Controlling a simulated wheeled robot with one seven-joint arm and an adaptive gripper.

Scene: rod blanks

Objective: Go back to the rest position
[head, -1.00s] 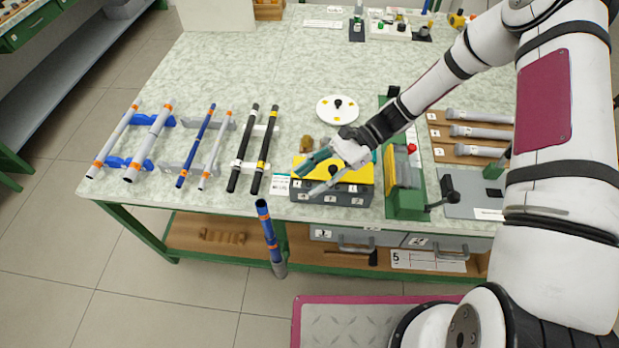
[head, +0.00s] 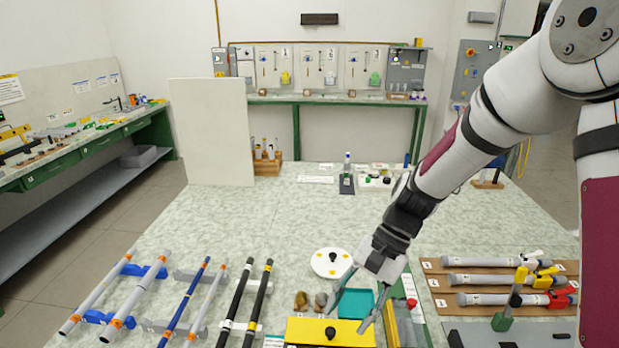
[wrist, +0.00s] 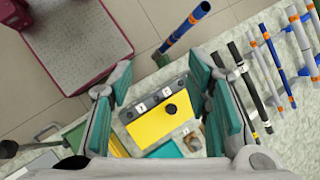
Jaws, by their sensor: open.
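My gripper (head: 352,308) is open and empty above the right part of the yellow-topped block (head: 310,333) near the front of the table. In the wrist view its two teal-padded fingers (wrist: 165,95) stand wide apart, with the yellow-topped block (wrist: 160,125) and its black knob below, between them. Nothing is held. My arm reaches in from the right side of the head view.
Rods (head: 250,290) lie on supports at the left of the table. A white round plate (head: 332,263) sits behind the block. Three grey rods (head: 495,280) lie on a brown board at the right. A white panel (head: 215,130) stands at the back left. The table's middle is clear.

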